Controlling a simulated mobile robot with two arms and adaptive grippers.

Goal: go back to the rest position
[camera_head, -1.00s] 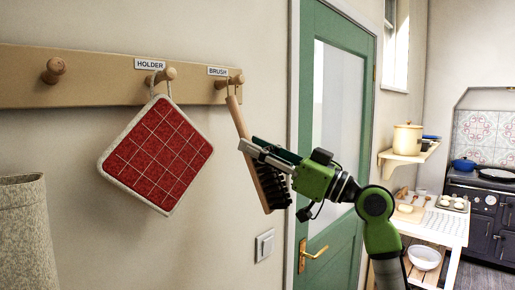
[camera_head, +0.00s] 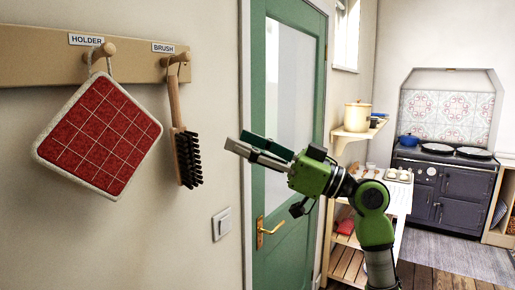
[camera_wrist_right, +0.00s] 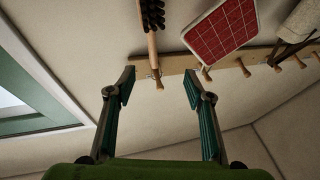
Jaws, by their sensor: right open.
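My right gripper (camera_head: 255,147) is open and empty, in front of the wall and door frame, to the right of the brush and apart from it. Its two fingers (camera_wrist_right: 160,80) show spread in the right wrist view. The brush (camera_head: 184,135), with a wooden handle and dark bristles, hangs from the peg under the BRUSH label. It also shows in the right wrist view (camera_wrist_right: 152,42), hanging from its peg. The red checked pot holder (camera_head: 98,135) hangs by its loop from the peg under the HOLDER label. My left gripper is not in view.
The wooden peg rail (camera_head: 130,64) runs along the left wall. A green door (camera_head: 285,205) with a brass handle stands behind my right arm. A light switch (camera_head: 227,223) is below the brush. A side table (camera_head: 398,203) and a dark stove (camera_head: 449,190) are at the right.

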